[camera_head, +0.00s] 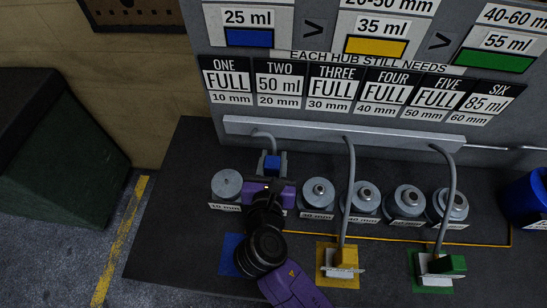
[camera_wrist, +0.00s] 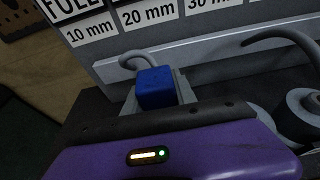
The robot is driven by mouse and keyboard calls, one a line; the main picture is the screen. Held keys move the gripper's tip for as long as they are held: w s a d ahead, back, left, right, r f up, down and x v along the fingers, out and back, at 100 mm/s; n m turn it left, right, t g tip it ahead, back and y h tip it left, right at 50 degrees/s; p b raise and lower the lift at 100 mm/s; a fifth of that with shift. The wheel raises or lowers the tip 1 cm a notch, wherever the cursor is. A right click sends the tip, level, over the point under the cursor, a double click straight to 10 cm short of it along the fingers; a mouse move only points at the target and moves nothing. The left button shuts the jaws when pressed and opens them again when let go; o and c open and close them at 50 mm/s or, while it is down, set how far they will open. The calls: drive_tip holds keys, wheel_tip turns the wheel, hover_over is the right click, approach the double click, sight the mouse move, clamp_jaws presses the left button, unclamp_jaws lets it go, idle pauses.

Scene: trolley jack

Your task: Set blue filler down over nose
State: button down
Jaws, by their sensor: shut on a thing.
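The blue filler (camera_head: 271,165) is a blue block on a grey hose. My gripper (camera_head: 272,158) is shut on it, with one grey finger on each side. The wrist view also shows the blue block (camera_wrist: 155,88) between my gripper's fingers (camera_wrist: 158,92). The filler is over the second place in the hub row, under the TWO, 50 ml, 20 mm sign (camera_head: 279,85). The hub and nose there are hidden behind my gripper and wrist, so I cannot tell whether the filler touches the nose.
Grey hubs (camera_head: 227,184) and (camera_head: 318,193) flank my gripper, with several more to the right. The yellow filler (camera_head: 346,258) and green filler (camera_head: 447,265) stand on coloured pads. The blue pad (camera_head: 230,252) is partly covered by my arm. A blue bin (camera_head: 527,198) stands far right.

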drive_tip(key=shift+f, duration=0.3)
drive_tip(key=c, duration=1)
unclamp_jaws()
drive_tip(key=shift+o, duration=0.4)
drive_tip(key=shift+f, duration=0.25)
drive_tip(key=b+v, duration=0.1)
drive_tip(key=v, duration=0.7)
drive_tip(key=shift+r, duration=0.15)
